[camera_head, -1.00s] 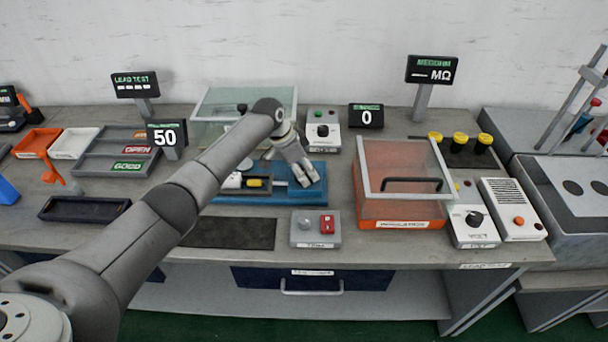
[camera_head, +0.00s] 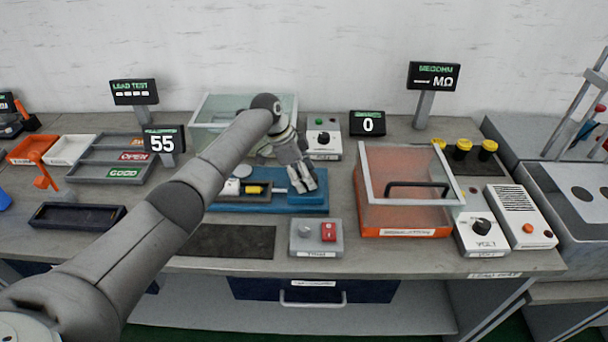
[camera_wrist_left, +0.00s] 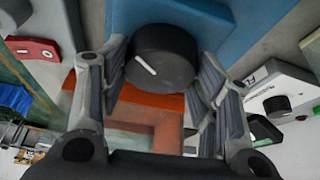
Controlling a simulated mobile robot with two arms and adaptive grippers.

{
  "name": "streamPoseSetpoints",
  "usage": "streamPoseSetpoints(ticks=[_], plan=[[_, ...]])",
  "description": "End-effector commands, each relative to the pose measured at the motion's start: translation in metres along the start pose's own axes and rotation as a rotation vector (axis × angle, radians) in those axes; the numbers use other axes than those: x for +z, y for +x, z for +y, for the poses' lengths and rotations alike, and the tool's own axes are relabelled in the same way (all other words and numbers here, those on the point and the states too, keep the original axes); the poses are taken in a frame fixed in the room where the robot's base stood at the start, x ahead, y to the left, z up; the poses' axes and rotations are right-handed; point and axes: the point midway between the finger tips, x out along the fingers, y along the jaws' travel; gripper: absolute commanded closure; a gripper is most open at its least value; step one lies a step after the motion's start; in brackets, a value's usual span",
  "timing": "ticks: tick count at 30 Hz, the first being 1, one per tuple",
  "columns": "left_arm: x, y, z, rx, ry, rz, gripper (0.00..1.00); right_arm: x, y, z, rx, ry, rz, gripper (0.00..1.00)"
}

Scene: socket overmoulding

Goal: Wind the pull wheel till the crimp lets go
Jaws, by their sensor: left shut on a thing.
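The pull rig is a blue base (camera_head: 290,205) in the middle of the bench, with a yellow piece (camera_head: 253,189) and a thin rod on it. My left gripper (camera_head: 302,180) reaches over the right end of the rig. In the left wrist view a dark round wheel (camera_wrist_left: 162,57) with a white mark line sits between the fingers of my left gripper (camera_wrist_left: 165,85), which is shut on it. In the head view the gripper hides the wheel. A small display (camera_head: 164,140) left of the rig reads 55. The crimp cannot be made out clearly. My right gripper is not in view.
An orange box with a clear lid (camera_head: 405,190) stands close to the right of the rig. A grey box with a red switch (camera_head: 316,237) stands in front. A knob box (camera_head: 323,138) and a clear cover (camera_head: 215,112) stand behind. A dark mat (camera_head: 232,240) lies front left.

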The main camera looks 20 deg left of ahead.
Motion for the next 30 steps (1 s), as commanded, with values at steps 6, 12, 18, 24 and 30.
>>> streamPoseSetpoints(ticks=[6,12,18,24,30], plan=[[0.001,0.001,0.0,0.001,-0.001,-0.003,0.28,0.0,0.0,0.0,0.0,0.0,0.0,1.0],[0.001,0.0,0.0,0.0,-0.001,-0.001,0.21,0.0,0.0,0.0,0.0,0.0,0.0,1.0],[0.0,-0.001,0.0,-0.001,-0.001,-0.001,0.21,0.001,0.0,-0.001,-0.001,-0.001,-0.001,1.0],[0.0,-0.026,-0.001,-0.004,0.001,0.001,0.21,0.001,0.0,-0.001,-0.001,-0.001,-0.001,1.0],[0.0,-0.07,-0.001,-0.005,-0.001,0.0,0.21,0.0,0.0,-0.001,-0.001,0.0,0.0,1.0]])
